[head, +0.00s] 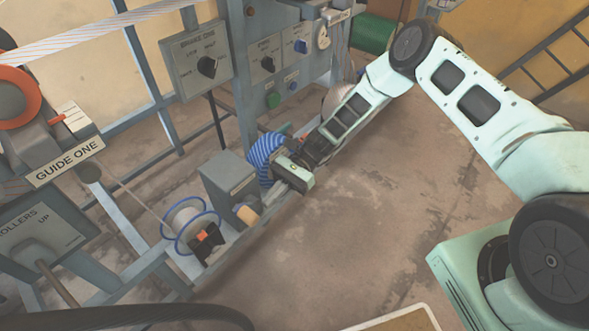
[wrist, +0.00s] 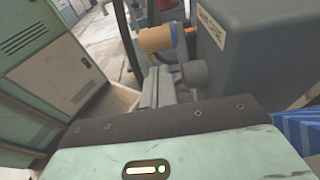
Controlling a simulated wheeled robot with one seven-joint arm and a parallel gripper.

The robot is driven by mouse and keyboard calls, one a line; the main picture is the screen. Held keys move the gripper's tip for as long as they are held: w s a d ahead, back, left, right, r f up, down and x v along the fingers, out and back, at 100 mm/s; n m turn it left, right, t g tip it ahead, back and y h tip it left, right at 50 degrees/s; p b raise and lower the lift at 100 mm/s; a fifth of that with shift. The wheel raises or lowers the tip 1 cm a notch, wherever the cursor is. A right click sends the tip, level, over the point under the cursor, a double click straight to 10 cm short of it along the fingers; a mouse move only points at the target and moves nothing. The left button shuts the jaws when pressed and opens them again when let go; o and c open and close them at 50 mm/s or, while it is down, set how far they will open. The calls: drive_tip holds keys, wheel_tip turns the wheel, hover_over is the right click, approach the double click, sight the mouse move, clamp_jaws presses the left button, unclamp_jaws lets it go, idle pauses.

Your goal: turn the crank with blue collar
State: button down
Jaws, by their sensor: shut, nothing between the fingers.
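A grey box (head: 229,180) stands on the low frame, with a crank's tan handle (head: 247,214) at its front side. In the wrist view the tan handle (wrist: 156,39) and a grey round hub (wrist: 195,74) show beside the box (wrist: 255,45). A blue striped curved band (head: 262,152) is beside the box; I cannot tell whether it is the crank's collar. My gripper (head: 281,177) is shut and empty, right of the handle and apart from it in the head view. In the wrist view its grey fingers (wrist: 157,87) appear just below the handle. Contact is unclear.
A white spool with blue rims (head: 187,226) stands left of the box. A panel with knobs (head: 198,61) and a green button (head: 273,100) rise behind. Open floor (head: 350,230) lies to the right. A green cabinet (wrist: 50,60) fills the wrist view's left.

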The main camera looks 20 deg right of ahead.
drive_tip(key=v, duration=1.1)
drive_tip(key=shift+w+d+r, duration=0.1)
drive_tip(key=shift+d, duration=0.1)
